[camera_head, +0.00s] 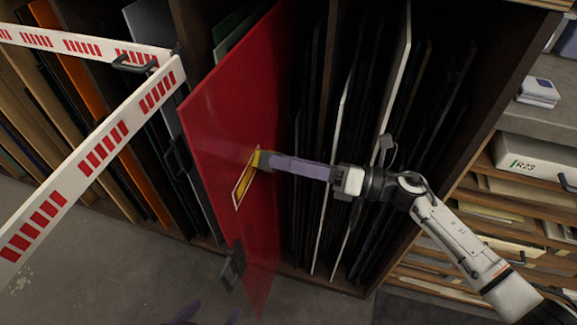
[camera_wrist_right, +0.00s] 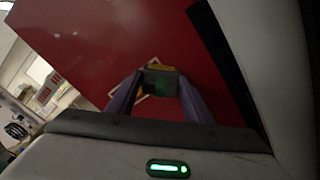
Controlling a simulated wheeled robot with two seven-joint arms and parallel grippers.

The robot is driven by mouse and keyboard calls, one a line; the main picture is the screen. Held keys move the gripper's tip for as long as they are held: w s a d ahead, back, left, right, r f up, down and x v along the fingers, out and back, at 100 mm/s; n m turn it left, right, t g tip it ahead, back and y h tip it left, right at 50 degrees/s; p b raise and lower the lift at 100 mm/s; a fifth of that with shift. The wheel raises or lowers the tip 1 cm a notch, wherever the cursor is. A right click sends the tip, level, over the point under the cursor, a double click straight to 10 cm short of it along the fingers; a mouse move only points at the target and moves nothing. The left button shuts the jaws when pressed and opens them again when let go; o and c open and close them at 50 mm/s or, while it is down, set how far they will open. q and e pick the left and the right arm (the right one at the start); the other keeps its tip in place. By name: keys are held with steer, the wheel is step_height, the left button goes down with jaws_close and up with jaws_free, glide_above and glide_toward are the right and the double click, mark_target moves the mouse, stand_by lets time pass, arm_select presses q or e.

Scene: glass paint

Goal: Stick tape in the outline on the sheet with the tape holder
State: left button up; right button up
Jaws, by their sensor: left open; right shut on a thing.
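The red sheet (camera_head: 225,120) stands upright in the rack and also fills much of the right wrist view (camera_wrist_right: 100,45). A pale outline (camera_head: 237,206) on it encloses a yellow strip of tape (camera_head: 247,182). My right gripper (camera_head: 261,161) is at the upper end of the outline, close against the sheet. In the right wrist view its purple fingers are shut on the dark grey tape holder (camera_wrist_right: 160,82), with yellow showing at its far edge. Whether the holder touches the sheet is unclear. Two purple fingertips of my left gripper (camera_head: 208,312) show at the bottom edge, apart and empty.
Black clamps (camera_head: 232,266) sit at the sheet's lower edge. A white barrier with red stripes (camera_head: 90,165) crosses the left side. The rack holds many upright panels (camera_head: 345,130). Shelves with boxes (camera_head: 535,155) stand at right. Floor (camera_head: 110,270) is clear at lower left.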

steer(key=shift+s+a+r+p, duration=0.1)
steer(key=shift+s+a+p, duration=0.15)
steer(key=shift+s, duration=0.2)
steer(key=shift+s+a+r+p, duration=0.1)
steer(key=shift+s+p, duration=0.15)
steer(key=shift+s, duration=0.2)
steer(key=s, duration=0.1)
steer(key=s+a+p, duration=0.1)
steer(key=s, duration=0.1)
steer(key=s+a+p, duration=0.1)
steer(key=s, duration=0.1)
steer(key=shift+s+f, duration=0.1)
steer(key=shift+f, duration=0.05)
steer(key=shift+d, duration=0.15)
steer(key=shift+b+v, duration=0.45)
steer(key=shift+v, duration=2.45)
steer(key=v, duration=0.3)
steer(key=shift+b, duration=0.3)
